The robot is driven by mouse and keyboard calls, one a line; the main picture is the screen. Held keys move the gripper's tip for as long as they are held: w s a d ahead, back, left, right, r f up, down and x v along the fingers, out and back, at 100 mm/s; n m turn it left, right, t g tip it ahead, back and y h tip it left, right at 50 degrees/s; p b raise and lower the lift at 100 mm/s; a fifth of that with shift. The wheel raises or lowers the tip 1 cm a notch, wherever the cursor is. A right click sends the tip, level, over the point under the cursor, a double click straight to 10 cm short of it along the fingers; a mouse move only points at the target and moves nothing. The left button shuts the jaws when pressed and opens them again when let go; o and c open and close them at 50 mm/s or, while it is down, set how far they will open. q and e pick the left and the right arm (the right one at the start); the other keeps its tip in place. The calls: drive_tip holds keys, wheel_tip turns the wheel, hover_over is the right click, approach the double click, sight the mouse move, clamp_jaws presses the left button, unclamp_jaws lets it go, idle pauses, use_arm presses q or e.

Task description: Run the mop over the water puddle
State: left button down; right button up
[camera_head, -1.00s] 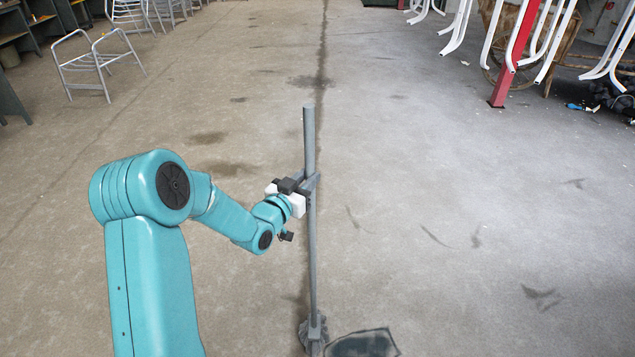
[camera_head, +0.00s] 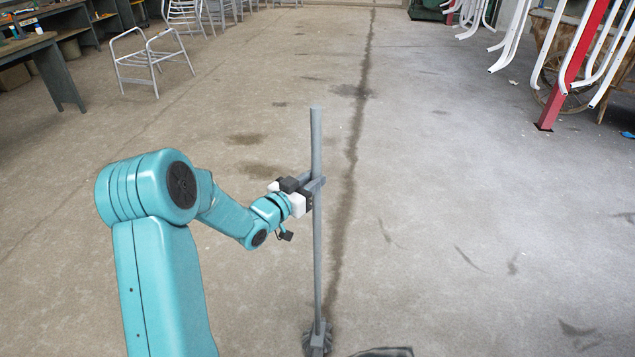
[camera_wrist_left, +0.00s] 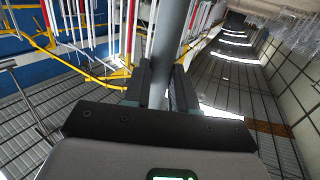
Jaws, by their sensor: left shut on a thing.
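The mop (camera_head: 317,235) has a long grey pole and stands nearly upright in the head view. Its dark, shaggy head (camera_head: 318,340) is low at the bottom of that view. My left gripper (camera_head: 314,186) is shut around the upper part of the pole. In the left wrist view the pole (camera_wrist_left: 172,45) runs between the two dark fingers (camera_wrist_left: 163,88). A dark-edged patch, seemingly the water puddle (camera_head: 385,352), shows just right of the mop head, mostly cut off by the bottom edge. My right gripper is not in view.
A metal chair frame (camera_head: 150,60) stands at the upper left near a workbench (camera_head: 45,60). White tubular frames (camera_head: 515,35) hang by a red post (camera_head: 573,70) at the upper right. The concrete floor around the mop is clear, with dark stains and a long dark crack.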

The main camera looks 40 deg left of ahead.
use_arm(q)
drive_tip(key=shift+r, duration=0.2)
drive_tip(key=w+d+r+b, duration=0.2)
drive_tip(key=w+d+r, duration=0.3)
drive_tip(key=w+d, duration=0.3)
drive_tip(key=shift+d+b, duration=0.3)
drive_tip(key=shift+d, duration=1.5)
drive_tip(key=shift+b, duration=0.55)
drive_tip(key=shift+f, duration=0.1)
